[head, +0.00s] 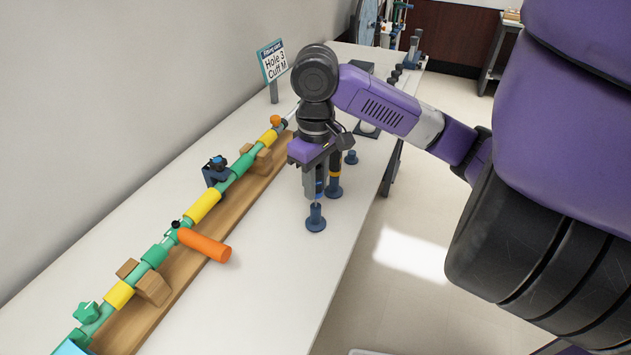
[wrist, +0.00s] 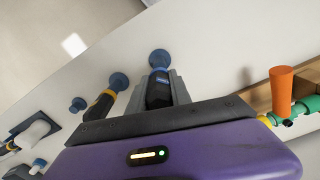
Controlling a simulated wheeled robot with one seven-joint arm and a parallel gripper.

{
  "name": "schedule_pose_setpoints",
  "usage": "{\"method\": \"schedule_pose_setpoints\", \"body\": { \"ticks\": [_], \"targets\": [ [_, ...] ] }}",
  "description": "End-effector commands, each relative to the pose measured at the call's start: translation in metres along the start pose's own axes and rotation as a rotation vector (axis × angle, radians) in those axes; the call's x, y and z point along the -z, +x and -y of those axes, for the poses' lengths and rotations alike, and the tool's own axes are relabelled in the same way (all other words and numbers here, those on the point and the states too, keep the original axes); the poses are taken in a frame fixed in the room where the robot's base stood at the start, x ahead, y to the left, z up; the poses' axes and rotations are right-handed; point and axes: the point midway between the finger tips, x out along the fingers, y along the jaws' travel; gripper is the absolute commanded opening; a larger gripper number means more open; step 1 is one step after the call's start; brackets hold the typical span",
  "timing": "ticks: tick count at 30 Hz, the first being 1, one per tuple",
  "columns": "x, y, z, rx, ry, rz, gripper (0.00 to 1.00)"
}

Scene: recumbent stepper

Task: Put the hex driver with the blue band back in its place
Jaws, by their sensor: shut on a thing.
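The hex driver with the blue band (head: 319,187) is upright between the fingers of my gripper (head: 316,181), which is shut on its dark handle. It stands directly over a blue round-based holder (head: 316,219). The driver's lower end meets or nearly meets the holder's top; I cannot tell how far it is inside. In the wrist view the dark handle (wrist: 159,93) lies between my fingers, with its blue band toward the blue holder (wrist: 159,58). A second driver, with a yellow band (head: 335,170), stands close behind in its own blue holder (head: 334,190).
A small blue holder (head: 351,157) stands empty farther back. A wooden board (head: 200,262) with a green and yellow bar and an orange handle (head: 205,245) lies left. A card (head: 272,61) reads "Hole 3 Cuff M". The white table (head: 275,275) is clear in front.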

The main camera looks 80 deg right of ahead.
Motion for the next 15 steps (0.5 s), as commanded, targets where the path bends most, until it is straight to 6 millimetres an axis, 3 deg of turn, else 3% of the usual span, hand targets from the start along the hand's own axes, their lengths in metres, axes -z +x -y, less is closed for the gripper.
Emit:
{"method": "schedule_pose_setpoints", "body": {
  "ticks": [15],
  "targets": [
    [0.0, 0.02, 0.0, 0.001, 0.0, 0.0, 0.0]
  ]
}}
